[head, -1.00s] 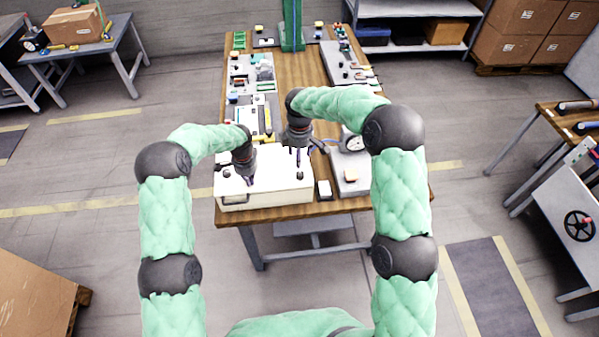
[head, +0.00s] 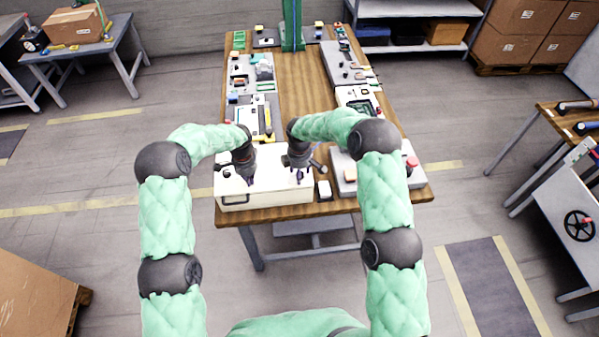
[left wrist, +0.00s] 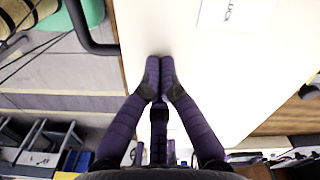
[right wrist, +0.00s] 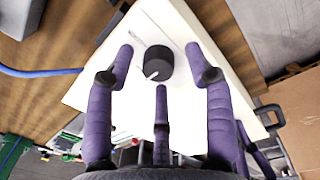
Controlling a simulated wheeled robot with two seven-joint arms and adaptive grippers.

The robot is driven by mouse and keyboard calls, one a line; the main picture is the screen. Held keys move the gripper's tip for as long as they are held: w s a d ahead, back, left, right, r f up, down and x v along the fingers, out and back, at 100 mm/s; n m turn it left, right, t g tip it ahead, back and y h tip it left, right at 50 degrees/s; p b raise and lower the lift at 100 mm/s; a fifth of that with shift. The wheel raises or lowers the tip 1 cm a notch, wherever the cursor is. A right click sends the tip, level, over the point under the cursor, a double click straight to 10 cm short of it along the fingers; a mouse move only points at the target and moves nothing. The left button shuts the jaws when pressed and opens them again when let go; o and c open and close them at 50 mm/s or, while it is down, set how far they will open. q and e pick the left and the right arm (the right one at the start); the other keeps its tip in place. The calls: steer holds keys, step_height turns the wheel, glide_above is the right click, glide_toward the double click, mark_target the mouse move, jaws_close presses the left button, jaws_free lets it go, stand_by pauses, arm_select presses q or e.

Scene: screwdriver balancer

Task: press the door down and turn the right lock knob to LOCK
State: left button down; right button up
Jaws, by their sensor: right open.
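The white door panel (head: 270,188) is the top of a box at the near left of the wooden table. My left gripper (head: 248,184) is over its left part. In the left wrist view its fingertips (left wrist: 160,75) are together against or just above the white surface, near a printed LOCK label (left wrist: 232,14). My right gripper (head: 299,180) is over the panel's right part. In the right wrist view its fingers (right wrist: 158,75) are spread, with the black right lock knob (right wrist: 158,62) between them. The knob has a white pointer mark aimed to the lower left. Whether the fingers touch it is unclear.
A dark handle (head: 234,199) sticks out from the box front. A small pale-topped block (head: 324,190) and a grey fixture (head: 345,178) stand right of the box. Several trays and parts line the table's left and right sides. The table's middle strip is clear.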

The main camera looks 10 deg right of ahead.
arm_select(q)
steer(key=shift+s+f, duration=0.2)
steer(key=shift+f, duration=0.05)
arm_select(e)
steer(key=shift+f, duration=0.1)
jaws_close()
